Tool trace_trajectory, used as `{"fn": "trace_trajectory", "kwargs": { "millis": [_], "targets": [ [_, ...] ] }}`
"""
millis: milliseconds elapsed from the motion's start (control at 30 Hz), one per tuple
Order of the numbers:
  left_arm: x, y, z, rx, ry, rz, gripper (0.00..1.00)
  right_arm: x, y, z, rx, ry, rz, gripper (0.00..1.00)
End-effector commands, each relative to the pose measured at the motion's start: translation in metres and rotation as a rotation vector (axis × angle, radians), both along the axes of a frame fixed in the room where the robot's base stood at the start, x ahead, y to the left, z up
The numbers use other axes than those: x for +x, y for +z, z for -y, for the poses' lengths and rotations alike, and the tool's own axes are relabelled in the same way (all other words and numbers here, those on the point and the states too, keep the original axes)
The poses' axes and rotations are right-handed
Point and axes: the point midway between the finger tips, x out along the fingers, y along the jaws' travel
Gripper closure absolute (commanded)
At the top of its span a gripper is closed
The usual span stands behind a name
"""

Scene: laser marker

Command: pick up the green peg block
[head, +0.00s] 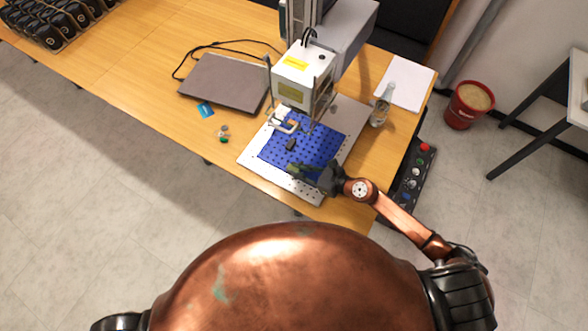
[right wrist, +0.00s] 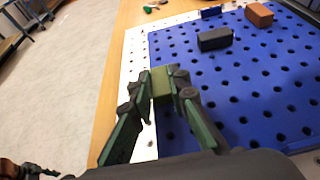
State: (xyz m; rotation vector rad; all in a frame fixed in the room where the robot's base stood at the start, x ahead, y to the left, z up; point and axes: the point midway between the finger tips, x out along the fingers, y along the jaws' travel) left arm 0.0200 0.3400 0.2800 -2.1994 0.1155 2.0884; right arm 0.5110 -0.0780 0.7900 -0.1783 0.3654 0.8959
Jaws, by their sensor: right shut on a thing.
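The green peg block (right wrist: 161,83) shows in the right wrist view as a small olive-green piece between my right gripper's fingertips. My right gripper (right wrist: 162,88) is shut on it, with a finger on each side. In the head view my right gripper (head: 303,168) is over the near right part of the blue perforated board (head: 272,155). The board also shows in the right wrist view (right wrist: 255,95). The block's lower part is hidden, and I cannot tell whether it touches the board.
A dark block (right wrist: 215,39) and a brown block (right wrist: 259,14) stand on the board. The laser marker head (head: 303,75) hangs above it. A glass (head: 379,114) stands to the right and a closed laptop (head: 225,83) to the left. A control panel (head: 412,180) is beside the table.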

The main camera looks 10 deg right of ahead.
Motion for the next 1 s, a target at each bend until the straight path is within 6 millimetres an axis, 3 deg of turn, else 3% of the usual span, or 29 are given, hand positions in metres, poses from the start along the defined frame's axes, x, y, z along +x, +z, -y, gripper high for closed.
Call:
{"fn": "trace_trajectory", "kwargs": {
  "millis": [233,400,700,800,1000],
  "targets": [
    [0.001,0.005,0.000,0.000,0.000,0.002,0.63,0.000,0.011,0.000,0.000,0.001,0.002,0.97],
    [0.004,0.018,0.000,0.000,0.000,0.008,0.63,0.000,0.037,0.000,-0.003,0.002,0.005,0.97],
    [0.015,0.067,0.000,0.000,0.001,0.025,0.63,-0.055,0.104,-0.008,0.001,0.002,0.002,0.97],
    [0.016,0.073,0.000,-0.001,0.000,0.027,0.63,-0.082,0.109,-0.013,0.004,0.000,-0.003,0.97],
    [0.017,0.083,0.000,0.000,0.000,0.029,0.63,-0.118,0.124,-0.018,0.003,0.000,-0.001,0.97]
  ]
}}
